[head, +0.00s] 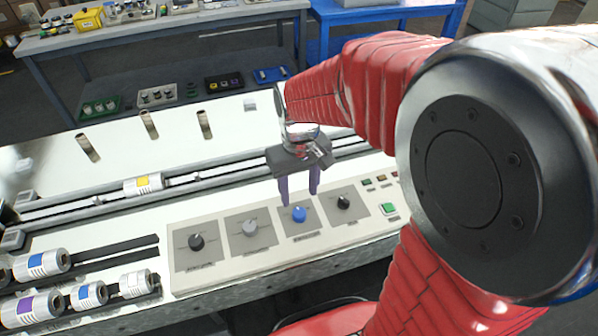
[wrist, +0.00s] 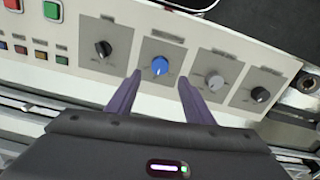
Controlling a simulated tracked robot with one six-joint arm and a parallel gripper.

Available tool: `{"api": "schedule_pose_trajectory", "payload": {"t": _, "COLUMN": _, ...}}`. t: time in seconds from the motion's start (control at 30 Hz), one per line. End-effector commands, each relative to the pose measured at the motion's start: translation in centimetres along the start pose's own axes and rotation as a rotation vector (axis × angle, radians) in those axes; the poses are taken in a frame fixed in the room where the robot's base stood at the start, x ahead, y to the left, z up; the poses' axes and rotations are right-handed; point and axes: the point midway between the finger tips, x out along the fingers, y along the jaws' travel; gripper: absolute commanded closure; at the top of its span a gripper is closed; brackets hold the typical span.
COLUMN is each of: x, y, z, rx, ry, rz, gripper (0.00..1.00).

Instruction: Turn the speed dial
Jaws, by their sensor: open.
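The control panel (head: 240,268) is a pale slanted face with a row of dials on grey plates. The dials are a black dial (head: 196,242), a grey dial (head: 249,227), a blue dial (head: 299,214) and another black dial (head: 343,202). Their labels are too small to read, so I cannot tell which is the speed dial. My gripper (head: 300,200) is open and empty, with purple fingers pointing down at the blue dial. In the wrist view, the blue dial (wrist: 160,66) sits just beyond and between the fingertips (wrist: 160,76), apparently apart from them.
A green button (head: 388,209) and small coloured buttons sit right of the dials. Several white rolls with coloured bands (head: 88,294) lie at the left. A rail with a yellow-banded roll (head: 144,184) runs behind the panel. Posts (head: 149,124) stand farther back.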

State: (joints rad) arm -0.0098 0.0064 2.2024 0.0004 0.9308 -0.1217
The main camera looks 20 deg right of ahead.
Motion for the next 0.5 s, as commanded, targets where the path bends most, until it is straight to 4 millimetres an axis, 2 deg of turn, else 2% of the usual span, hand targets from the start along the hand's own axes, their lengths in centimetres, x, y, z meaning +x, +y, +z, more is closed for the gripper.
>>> {"api": "schedule_pose_trajectory", "payload": {"t": 0.23, "x": -4.3, "y": 0.0, "z": -0.1, "rx": 0.0, "ry": 0.005, "rz": 0.0, "gripper": 0.53}}
{"api": "schedule_pose_trajectory", "payload": {"t": 0.5, "x": -6.3, "y": 0.0, "z": -0.1, "rx": 0.0, "ry": 0.002, "rz": 0.0, "gripper": 0.53}}
